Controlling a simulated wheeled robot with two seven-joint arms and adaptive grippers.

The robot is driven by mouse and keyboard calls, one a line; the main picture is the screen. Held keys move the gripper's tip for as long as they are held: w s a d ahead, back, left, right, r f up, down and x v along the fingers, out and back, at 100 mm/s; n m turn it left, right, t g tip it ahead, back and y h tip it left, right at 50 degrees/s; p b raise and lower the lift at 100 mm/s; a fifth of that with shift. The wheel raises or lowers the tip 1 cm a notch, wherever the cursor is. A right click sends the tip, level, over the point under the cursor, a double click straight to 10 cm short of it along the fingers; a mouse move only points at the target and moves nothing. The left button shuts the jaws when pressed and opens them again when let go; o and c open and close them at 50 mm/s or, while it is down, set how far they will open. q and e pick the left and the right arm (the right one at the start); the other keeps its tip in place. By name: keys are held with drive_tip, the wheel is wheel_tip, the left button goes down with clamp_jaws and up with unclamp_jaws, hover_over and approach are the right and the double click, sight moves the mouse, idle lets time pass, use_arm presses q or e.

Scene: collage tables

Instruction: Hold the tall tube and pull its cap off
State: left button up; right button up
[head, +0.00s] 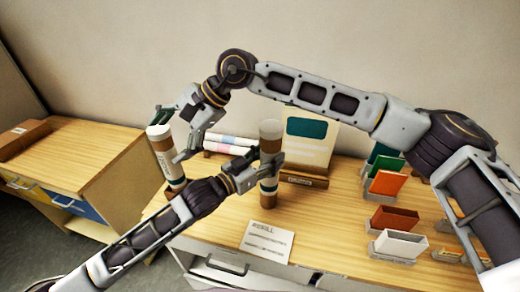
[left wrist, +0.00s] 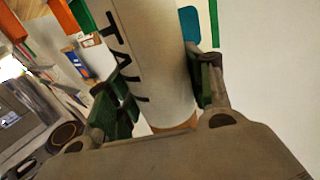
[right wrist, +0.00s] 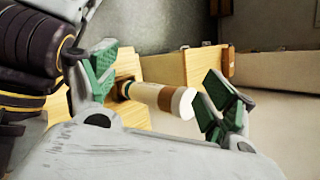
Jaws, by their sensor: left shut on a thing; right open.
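The tube with large letters beginning "TAL" (left wrist: 150,50) is in my left gripper (head: 266,165), with a finger on each side in the left wrist view. In the head view this tube (head: 270,143) is upright, with a greyish top and brown and white bands. I cannot tell whether its bottom touches the table. My right gripper (head: 172,136) is open beside a second tube (head: 162,150), which has a white top and brown band and stands in a dark holder at the table's left edge. In the right wrist view this second tube (right wrist: 160,97) shows between the open fingers.
A printed label card (head: 265,242) lies at the table's front. Behind stand an upright sheet (head: 310,145) and rolled sheets (head: 232,145). Coloured cards in holders, one orange (head: 386,183), stand at right. A separate table (head: 75,158) with a brown box (head: 22,138) is at left.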

drive_tip(key=s+a+r+n+g+y, duration=0.1)
drive_tip(key=s+a+r+y, duration=0.3)
drive_tip(key=s+a+y, duration=0.3)
wheel_tip(320, 180, up, 9)
drive_tip(key=s+a+m+t+y, duration=0.1)
drive_tip(key=m+t+y, duration=0.25)
drive_tip(key=y, duration=0.25)
drive_tip(key=w+d+r+m+t+h, duration=0.1)
drive_tip(key=d+r+m+t, duration=0.15)
drive_tip(key=m+t, duration=0.35)
drive_tip(key=w+d+r+m+t, duration=0.1)
drive_tip(key=w+d+m+t, duration=0.1)
drive_tip(key=d+m+t, duration=0.45)
drive_tip(key=w+d+f+m+t+h, duration=0.25)
drive_tip(key=d+m+t+h, duration=0.25)
drive_tip(key=m+t+h, duration=0.6)
drive_tip(key=m+g+h, duration=0.6)
drive_tip(key=g+h, duration=0.2)
drive_tip(key=h, duration=0.5)
approach(270, 130)
drive_tip(key=shift+a, duration=0.15)
drive_tip(key=shift+w, duration=0.1)
drive_tip(key=shift+d+x, duration=0.2)
drive_tip(key=shift+x, duration=5.65)
